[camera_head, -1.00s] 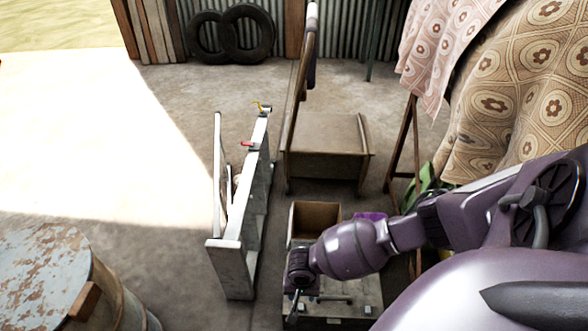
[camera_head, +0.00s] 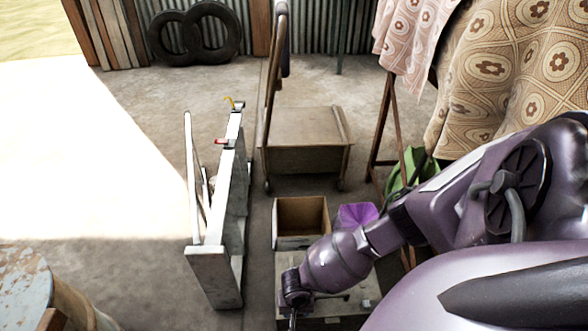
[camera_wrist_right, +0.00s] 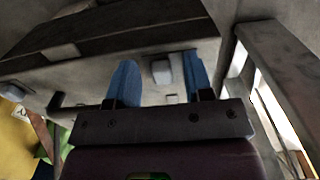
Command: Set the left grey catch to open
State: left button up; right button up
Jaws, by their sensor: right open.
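A grey case (camera_head: 340,275) lies on the floor at the bottom of the head view, partly hidden by my right arm. A light grey catch (camera_wrist_right: 161,72) shows in the wrist view on the case's face, between my right fingertips. It appears to be the left catch, since my right gripper (camera_head: 292,319) is at the case's left end in the head view. The gripper's blue fingers (camera_wrist_right: 158,80) are apart, one on each side of the catch. I cannot tell whether they touch it or how the catch is set. My left gripper is not in view.
An open cardboard box (camera_head: 300,238) and a purple object (camera_head: 357,214) stand behind the case. A white metal frame (camera_head: 213,275) stands to the left. A wooden trolley (camera_head: 305,158) is farther back. A rusty drum (camera_head: 25,295) is at lower left.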

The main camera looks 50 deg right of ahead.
grip_shut()
dwell(0.3)
jog(key=shift+w+a+r+p, duration=0.2)
jog(key=shift+w+a+p, duration=0.15)
jog(key=shift+w, duration=0.25)
jog(key=shift+w+r+p, duration=0.1)
jog(key=shift+w+p, duration=0.2)
jog(key=shift+w, duration=0.05)
jog(key=shift+w+a, duration=0.1)
jog(key=shift+w, duration=0.1)
pick_arm(q)
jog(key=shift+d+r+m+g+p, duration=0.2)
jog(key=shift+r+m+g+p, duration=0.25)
jog(key=shift+p, duration=0.3)
pick_arm(e)
jog(key=shift+w+a, duration=0.1)
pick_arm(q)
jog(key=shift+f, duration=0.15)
pick_arm(e)
jog(key=shift+s+a, duration=0.1)
jog(key=shift+s, duration=0.1)
